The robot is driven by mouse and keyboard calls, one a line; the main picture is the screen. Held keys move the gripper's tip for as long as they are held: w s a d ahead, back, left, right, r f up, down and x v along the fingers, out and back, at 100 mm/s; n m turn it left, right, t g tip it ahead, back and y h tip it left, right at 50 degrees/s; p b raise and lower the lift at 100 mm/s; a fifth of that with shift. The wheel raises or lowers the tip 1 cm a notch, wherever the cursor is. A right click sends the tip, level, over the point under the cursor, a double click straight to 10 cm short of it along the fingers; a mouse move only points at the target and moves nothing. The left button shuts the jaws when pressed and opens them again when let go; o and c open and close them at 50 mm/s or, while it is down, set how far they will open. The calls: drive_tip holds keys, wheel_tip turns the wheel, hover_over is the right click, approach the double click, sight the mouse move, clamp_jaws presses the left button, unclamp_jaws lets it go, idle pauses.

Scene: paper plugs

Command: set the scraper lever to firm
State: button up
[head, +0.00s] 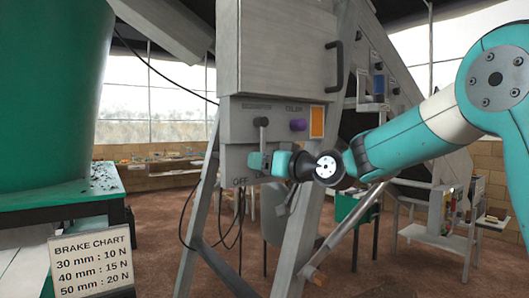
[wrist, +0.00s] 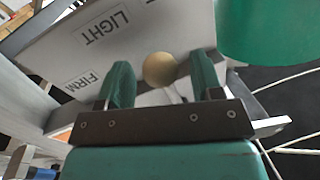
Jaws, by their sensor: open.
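In the wrist view, a tan ball knob (wrist: 159,69) sits between the two green fingertips of my open gripper (wrist: 160,85). A thin pale rod shows below the ball, partly hidden by my gripper. I take this to be the scraper lever. A grey plate behind it carries a LIGHT label (wrist: 107,27) and a FIRM label (wrist: 84,83). The ball appears nearer LIGHT. I cannot tell whether the fingers touch it. In the head view, my gripper (head: 262,162) is in front of the lower part of the grey machine; the ball and these labels cannot be made out there.
Above my gripper in the head view, the grey control box (head: 232,122) has a dark-knobbed lever (head: 261,123), a purple knob (head: 298,125) and an orange panel (head: 317,121). Slanted machine legs (head: 305,240) stand close below. A brake chart sign (head: 93,262) stands at lower left.

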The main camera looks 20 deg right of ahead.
drive_tip(key=shift+w+a, duration=0.25)
drive_tip(key=shift+w, duration=0.2)
drive_tip(key=shift+d, duration=0.1)
clamp_jaws()
drive_tip(key=shift+f, duration=0.1)
